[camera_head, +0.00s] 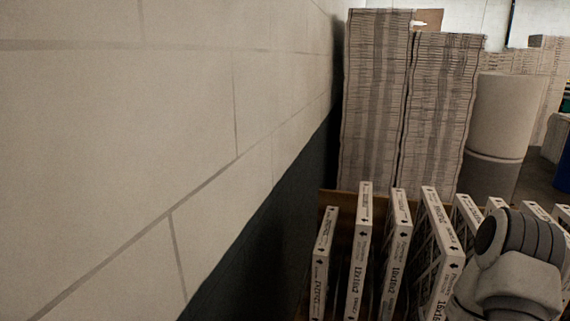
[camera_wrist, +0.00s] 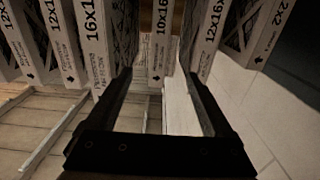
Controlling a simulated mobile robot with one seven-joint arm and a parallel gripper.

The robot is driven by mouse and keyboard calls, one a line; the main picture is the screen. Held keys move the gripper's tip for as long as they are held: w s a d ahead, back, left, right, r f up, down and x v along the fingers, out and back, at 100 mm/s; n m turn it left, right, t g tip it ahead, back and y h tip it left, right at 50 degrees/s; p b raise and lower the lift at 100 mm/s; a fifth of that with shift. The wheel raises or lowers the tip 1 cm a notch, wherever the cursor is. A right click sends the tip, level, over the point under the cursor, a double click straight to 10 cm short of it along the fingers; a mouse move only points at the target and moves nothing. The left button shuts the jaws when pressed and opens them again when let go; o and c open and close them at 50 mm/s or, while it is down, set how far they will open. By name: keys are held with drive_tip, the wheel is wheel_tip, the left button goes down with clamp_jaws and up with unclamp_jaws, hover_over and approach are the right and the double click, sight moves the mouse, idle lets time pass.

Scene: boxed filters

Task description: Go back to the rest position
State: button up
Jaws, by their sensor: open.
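My gripper (camera_wrist: 160,100) shows in the wrist view with its two dark fingers spread apart. It is open, and nothing is clearly held between the fingers. Boxed filters stand upright in a row ahead of the fingers, among them one marked 16x1 (camera_wrist: 95,45), one marked 10x16 (camera_wrist: 161,45) and one marked 12x16 (camera_wrist: 208,40). In the head view the filters (camera_head: 358,250) stand in a row at the lower right. Part of my arm (camera_head: 515,265) covers the right end of that row, and my gripper is hidden there.
A pale block wall (camera_head: 150,130) with a dark lower band (camera_head: 265,250) runs along the left. Tall stacks of flat cardboard (camera_head: 375,100) and a large pale roll (camera_head: 500,115) stand behind the filters. The wrist view shows wooden slats (camera_wrist: 60,125) and pale floor (camera_wrist: 255,115).

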drive_tip(key=a+r+n+g+y, duration=0.4)
drive_tip(key=a+r+g, duration=0.25)
drive_tip(key=r, duration=0.55)
drive_tip(key=s+a+r+g, duration=0.2)
drive_tip(key=s+a+r, duration=0.1)
drive_tip(key=s, duration=0.8)
drive_tip(key=s+a+r+g+y, duration=0.1)
drive_tip(key=s+a+r+g, duration=0.2)
drive_tip(key=s+r, duration=0.3)
drive_tip(key=s+a, duration=0.1)
drive_tip(key=s, duration=0.4)
drive_tip(key=shift+m, duration=0.4)
